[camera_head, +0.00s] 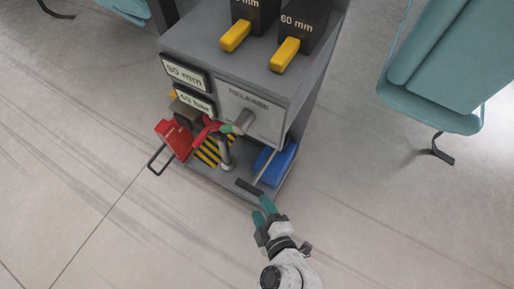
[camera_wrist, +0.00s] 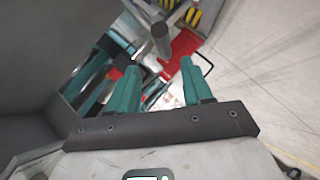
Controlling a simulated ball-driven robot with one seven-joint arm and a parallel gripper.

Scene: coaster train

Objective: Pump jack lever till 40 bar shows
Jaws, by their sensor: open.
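The grey cabinet (camera_head: 225,40) carries two readouts. The upper readout (camera_head: 184,73) shows 95 mm; the lower readout (camera_head: 189,98) shows a bar value that looks like 43, though the digits are small. A red jack (camera_head: 174,139) sits at the cabinet's lower left. A short grey rod (camera_head: 225,152), apparently the jack lever, stands beside it over a striped plate; in the wrist view the rod (camera_wrist: 160,38) has a dark end. My gripper (camera_head: 263,210) is open and empty, to the lower right of the rod and apart from it. Its teal fingers also show in the wrist view (camera_wrist: 160,70).
A blue box (camera_head: 274,164) sits low at the right. Yellow-handled blocks (camera_head: 285,54) stand on top. Teal seats (camera_head: 440,65) are at the upper right. The floor (camera_head: 400,220) at the lower right is clear.

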